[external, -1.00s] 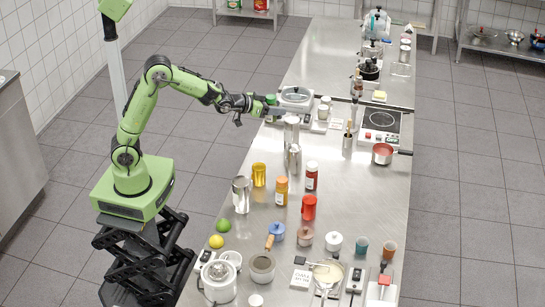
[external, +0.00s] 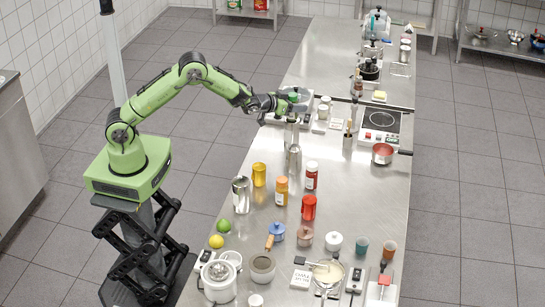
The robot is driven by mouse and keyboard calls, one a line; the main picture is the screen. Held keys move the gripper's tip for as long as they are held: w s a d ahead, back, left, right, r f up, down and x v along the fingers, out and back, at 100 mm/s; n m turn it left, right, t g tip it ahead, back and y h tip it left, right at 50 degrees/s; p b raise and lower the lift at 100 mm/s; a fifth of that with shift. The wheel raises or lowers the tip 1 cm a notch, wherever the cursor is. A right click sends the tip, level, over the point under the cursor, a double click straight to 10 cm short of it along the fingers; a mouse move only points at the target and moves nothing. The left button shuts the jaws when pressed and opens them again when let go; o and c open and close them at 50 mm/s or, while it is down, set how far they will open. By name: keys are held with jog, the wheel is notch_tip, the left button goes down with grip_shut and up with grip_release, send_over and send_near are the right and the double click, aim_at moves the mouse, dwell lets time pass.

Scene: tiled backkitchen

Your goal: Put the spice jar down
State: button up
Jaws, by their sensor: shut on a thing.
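My gripper (external: 284,103) is at the far-left part of the steel counter, with the arm stretched out to it. It is shut on a small jar with a green lid, the spice jar (external: 293,98). The jar looks upright, but the fingers and its lower part are too small to make out clearly. The jar overlaps the grey appliance with a round top (external: 304,93) in the picture. I cannot tell whether its base touches anything.
Tall metal containers (external: 293,158) stand just in front of the gripper. The counter (external: 350,190) has bare room at mid-right.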

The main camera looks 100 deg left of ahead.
jog(key=shift+f, duration=0.2)
jog(key=o, duration=1.1)
jog(key=shift+r, duration=0.25)
jog(key=b+v, duration=0.2)
jog(key=v, duration=1)
jog(key=shift+f, duration=0.15)
